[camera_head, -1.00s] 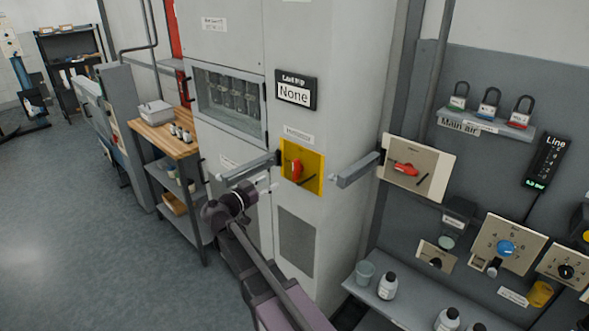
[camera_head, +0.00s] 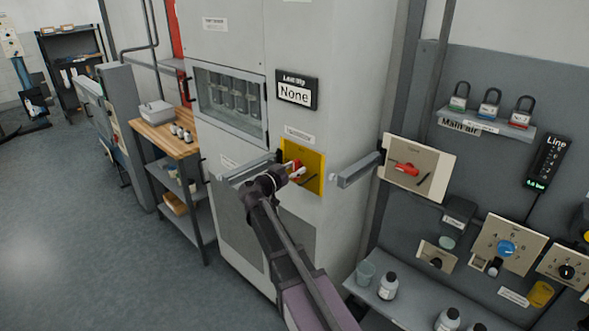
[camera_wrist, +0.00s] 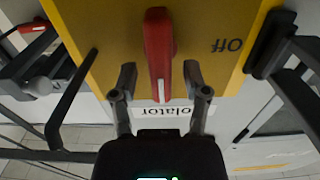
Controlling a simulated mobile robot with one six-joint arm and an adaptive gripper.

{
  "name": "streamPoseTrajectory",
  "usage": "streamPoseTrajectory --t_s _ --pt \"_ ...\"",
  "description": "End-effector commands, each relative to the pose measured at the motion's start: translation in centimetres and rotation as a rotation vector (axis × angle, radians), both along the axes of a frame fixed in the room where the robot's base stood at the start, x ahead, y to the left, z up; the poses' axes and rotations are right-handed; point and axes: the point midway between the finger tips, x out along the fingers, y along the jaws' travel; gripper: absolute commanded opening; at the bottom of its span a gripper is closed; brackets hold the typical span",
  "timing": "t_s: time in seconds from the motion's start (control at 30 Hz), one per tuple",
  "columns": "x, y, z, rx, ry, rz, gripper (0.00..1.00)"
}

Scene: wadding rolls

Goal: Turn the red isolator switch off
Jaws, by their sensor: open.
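The red isolator switch (camera_wrist: 158,45) is a long red handle on a yellow plate (camera_wrist: 105,22). In the head view the yellow plate (camera_head: 316,180) sits on the grey cabinet, and the red handle (camera_head: 297,163) is partly hidden by my gripper (camera_head: 291,175). In the wrist view my gripper (camera_wrist: 159,78) is open, one finger on each side of the handle's near end, with gaps visible on both sides. An upside-down "Off" mark (camera_wrist: 227,45) is on the plate, to the right of the handle.
A grey bar (camera_head: 357,170) juts out right of the yellow plate, and another dark bar (camera_wrist: 290,55) shows at the right of the wrist view. A second red switch (camera_head: 407,169) sits on a beige plate. A shelf with bottles (camera_head: 388,286) stands at lower right.

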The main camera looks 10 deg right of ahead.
Motion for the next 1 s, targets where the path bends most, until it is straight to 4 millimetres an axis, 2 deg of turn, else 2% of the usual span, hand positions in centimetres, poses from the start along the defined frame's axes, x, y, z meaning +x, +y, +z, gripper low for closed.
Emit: streamPoseTrajectory --t_s 0.33,0.53,0.67,0.7,1.0 --pt "0.13 -0.26 0.0 0.0 0.0 -0.001 0.6" --pt "0.11 -0.28 0.0 0.0 0.0 -0.001 0.01" --pt "0.1 -0.32 0.0 0.0 0.0 -0.002 0.0" --pt "0.14 0.19 0.0 0.0 0.0 -0.004 0.0" --pt "0.18 -0.56 0.02 -0.02 0.025 -0.005 0.0"
